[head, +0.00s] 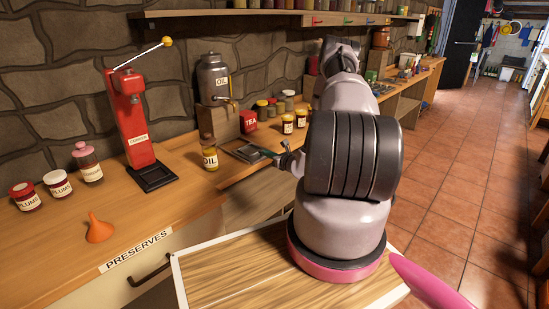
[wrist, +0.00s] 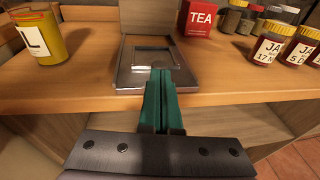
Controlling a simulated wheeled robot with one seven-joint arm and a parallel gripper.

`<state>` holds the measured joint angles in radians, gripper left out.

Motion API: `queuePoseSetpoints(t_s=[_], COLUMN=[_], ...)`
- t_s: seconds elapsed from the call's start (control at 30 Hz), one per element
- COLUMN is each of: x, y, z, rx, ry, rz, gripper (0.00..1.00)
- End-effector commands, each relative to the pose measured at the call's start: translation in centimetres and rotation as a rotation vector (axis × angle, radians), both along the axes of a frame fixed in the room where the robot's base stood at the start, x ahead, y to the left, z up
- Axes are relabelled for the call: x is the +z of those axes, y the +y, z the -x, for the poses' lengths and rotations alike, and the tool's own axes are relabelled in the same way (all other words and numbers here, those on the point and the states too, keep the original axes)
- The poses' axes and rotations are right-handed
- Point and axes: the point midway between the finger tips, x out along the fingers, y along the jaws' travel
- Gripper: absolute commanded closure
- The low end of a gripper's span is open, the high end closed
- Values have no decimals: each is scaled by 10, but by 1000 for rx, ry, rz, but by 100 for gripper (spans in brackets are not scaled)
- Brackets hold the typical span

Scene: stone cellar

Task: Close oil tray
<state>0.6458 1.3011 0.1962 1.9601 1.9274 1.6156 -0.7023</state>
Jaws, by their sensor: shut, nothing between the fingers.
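The oil tray (wrist: 125,70) is a flat dark metal tray with a raised rim and a square recess. It lies on the wooden counter below the OIL urn (head: 213,78) and its tap, and reaches out close to the counter's front edge. It also shows in the head view (head: 236,148), partly behind my gripper (head: 274,154). The fingers hide part of that rim.
A yellow oil jar (wrist: 40,38) stands left of the tray. A red TEA tin (wrist: 202,18) and several jam jars (wrist: 270,50) stand to the right. A red corking press (head: 133,118) is farther left. The tiled floor (head: 450,180) at right is open.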

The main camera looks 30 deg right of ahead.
Motion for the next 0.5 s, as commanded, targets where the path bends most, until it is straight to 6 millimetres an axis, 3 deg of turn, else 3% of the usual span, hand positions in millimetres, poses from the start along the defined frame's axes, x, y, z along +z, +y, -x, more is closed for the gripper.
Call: queuePoseSetpoints(t_s=[0.5], x=[-2], y=[2], z=[-11], rx=[1], ry=[0], rz=[0], gripper=[100])
